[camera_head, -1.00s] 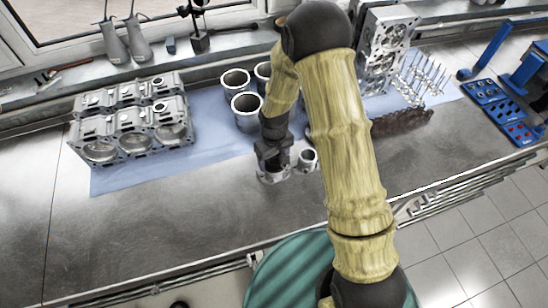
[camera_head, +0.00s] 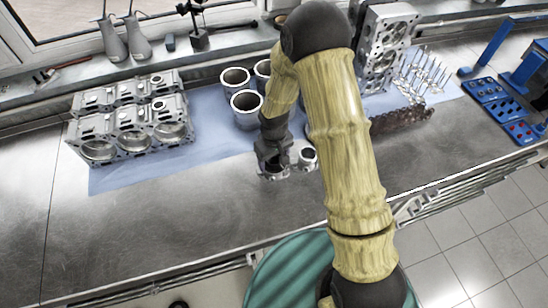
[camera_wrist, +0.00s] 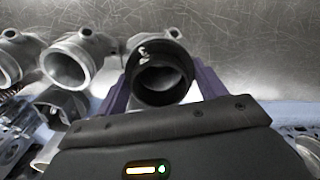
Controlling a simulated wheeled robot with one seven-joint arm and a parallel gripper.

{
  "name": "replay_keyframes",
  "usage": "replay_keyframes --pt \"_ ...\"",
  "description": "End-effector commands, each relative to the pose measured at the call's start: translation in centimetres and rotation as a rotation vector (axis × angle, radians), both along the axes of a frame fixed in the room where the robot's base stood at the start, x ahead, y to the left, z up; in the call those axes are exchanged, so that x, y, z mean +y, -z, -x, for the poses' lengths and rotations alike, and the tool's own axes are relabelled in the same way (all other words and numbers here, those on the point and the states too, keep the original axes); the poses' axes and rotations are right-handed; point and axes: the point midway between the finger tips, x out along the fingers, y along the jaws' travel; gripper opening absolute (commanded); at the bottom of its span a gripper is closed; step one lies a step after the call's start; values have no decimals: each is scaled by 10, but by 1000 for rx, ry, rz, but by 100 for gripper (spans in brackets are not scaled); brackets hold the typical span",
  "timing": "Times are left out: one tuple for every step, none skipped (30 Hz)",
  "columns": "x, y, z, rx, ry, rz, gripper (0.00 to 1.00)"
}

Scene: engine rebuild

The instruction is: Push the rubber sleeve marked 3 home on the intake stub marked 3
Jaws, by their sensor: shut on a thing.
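The black rubber sleeve (camera_wrist: 160,62) is between the two purple fingers of my gripper (camera_wrist: 162,88) in the wrist view. It bears a pale mark that I cannot read surely. A grey metal intake stub (camera_wrist: 140,42) shows right behind the sleeve; I cannot tell how far the sleeve sits over it. More open stubs (camera_wrist: 72,62) stand to the left in the wrist view. In the head view my gripper (camera_head: 276,160) is low over the intake part (camera_head: 273,174) on the bench, and a round stub mouth (camera_head: 308,156) shows beside it. The sleeve is hidden there.
Metal cylinders (camera_head: 246,106) stand behind my gripper on a blue cloth (camera_head: 214,130). An engine block (camera_head: 130,130) lies to the left. A cylinder head (camera_head: 384,48) stands at the back right. The front left of the steel bench (camera_head: 150,225) is clear.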

Motion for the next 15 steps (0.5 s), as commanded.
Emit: replay_keyframes --pt "-1 2 0 1 1 1 48" --pt "-1 3 0 1 1 1 48" --pt "-1 3 0 2 1 1 48" --pt "-1 3 0 2 1 1 48" --pt "-1 4 0 2 1 1 48" --pt "-1 3 0 1 1 1 48" --pt "-1 3 0 1 2 1 48" --pt "-1 3 0 1 2 1 48" --pt "-2 3 0 1 3 1 48" --pt "-2 3 0 1 3 1 48" --pt "-2 3 0 1 3 1 48" --pt "-2 3 0 1 3 1 76" --pt "-2 3 0 0 3 0 82" --pt "-2 3 0 0 3 0 88" --pt "-1 3 0 0 3 0 95"
